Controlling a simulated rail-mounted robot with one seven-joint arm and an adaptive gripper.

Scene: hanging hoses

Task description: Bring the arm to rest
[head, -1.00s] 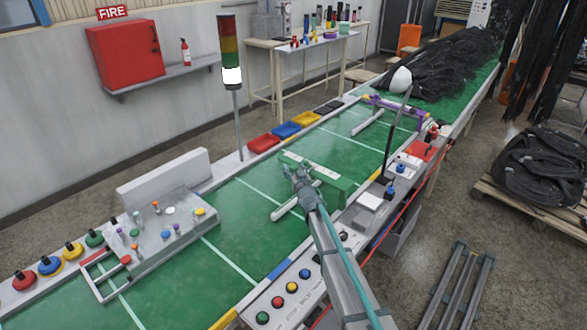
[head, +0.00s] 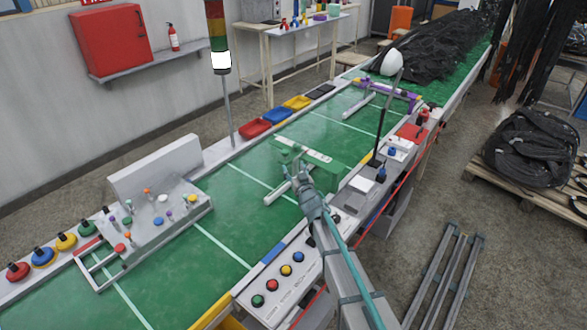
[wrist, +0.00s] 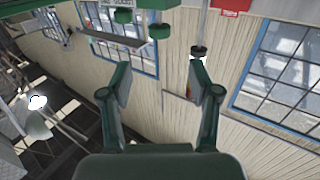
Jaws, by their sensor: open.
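My gripper (head: 297,170) shows in the head view at the end of my arm, over the middle of the green conveyor belt (head: 235,205). It lies in front of a green block with a white top strip (head: 318,157); I cannot tell the gap between them. In the wrist view my gripper (wrist: 163,82) has its two green fingers spread apart, with nothing between them. Beyond the fingers are a pale slatted wall (wrist: 170,60) and windows, with no belt in sight.
A grey panel with colored knobs (head: 160,215) stands at the left of the belt. A signal tower (head: 220,60) rises behind it. A button box (head: 280,278) sits on the near edge. A black hose (head: 385,115) stands upright at right. Black hoses (head: 440,50) heap at the far end.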

